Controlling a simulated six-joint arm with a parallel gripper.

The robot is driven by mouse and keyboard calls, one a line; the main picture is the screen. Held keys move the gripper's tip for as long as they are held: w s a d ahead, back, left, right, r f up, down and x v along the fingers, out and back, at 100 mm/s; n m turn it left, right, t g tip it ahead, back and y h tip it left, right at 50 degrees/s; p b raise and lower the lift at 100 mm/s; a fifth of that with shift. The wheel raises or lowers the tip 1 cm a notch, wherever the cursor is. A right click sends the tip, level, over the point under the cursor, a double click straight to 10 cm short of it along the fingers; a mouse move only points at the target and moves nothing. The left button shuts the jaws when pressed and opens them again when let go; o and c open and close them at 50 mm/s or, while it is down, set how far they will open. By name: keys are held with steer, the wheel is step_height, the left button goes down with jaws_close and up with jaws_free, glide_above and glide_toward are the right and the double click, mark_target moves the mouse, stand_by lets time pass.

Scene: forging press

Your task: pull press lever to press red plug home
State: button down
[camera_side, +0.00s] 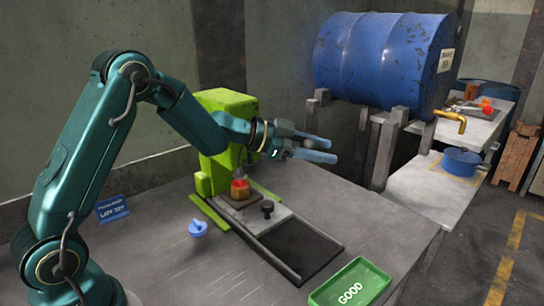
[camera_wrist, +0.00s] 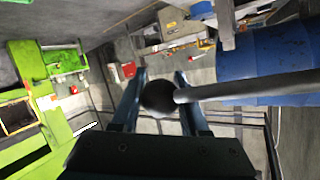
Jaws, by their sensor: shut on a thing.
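The green press (camera_side: 222,135) stands on the grey bench. The red plug (camera_side: 240,183) sits upright in a brass-coloured block (camera_side: 240,194) under the press head; I cannot tell how deep it sits. My gripper (camera_side: 322,151) reaches out to the right of the press, above the bench, with its fingers pointing right. In the wrist view, the lever's black ball knob (camera_wrist: 159,97) lies between the fingers of my gripper (camera_wrist: 161,84), which is shut on it. The lever's grey rod (camera_wrist: 240,89) runs from the knob to the right. In the side view my gripper mostly hides the lever.
A black-knobbed slide (camera_side: 267,208) and a dark plate (camera_side: 300,246) lie before the press. A blue part (camera_side: 197,228) and a blue sign (camera_side: 112,208) are to the left. A green GOOD tray (camera_side: 373,279) is at the front.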

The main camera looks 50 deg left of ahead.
steer(key=shift+a+f, duration=0.2)
steer(key=shift+f, duration=0.05)
steer(key=shift+c, duration=2.3)
jaws_free()
steer(key=shift+d+r, duration=0.1)
steer(key=shift+d, duration=0.05)
steer(key=shift+s, duration=0.1)
steer(key=shift+v, duration=2.55)
steer(key=shift+v, duration=6.9)
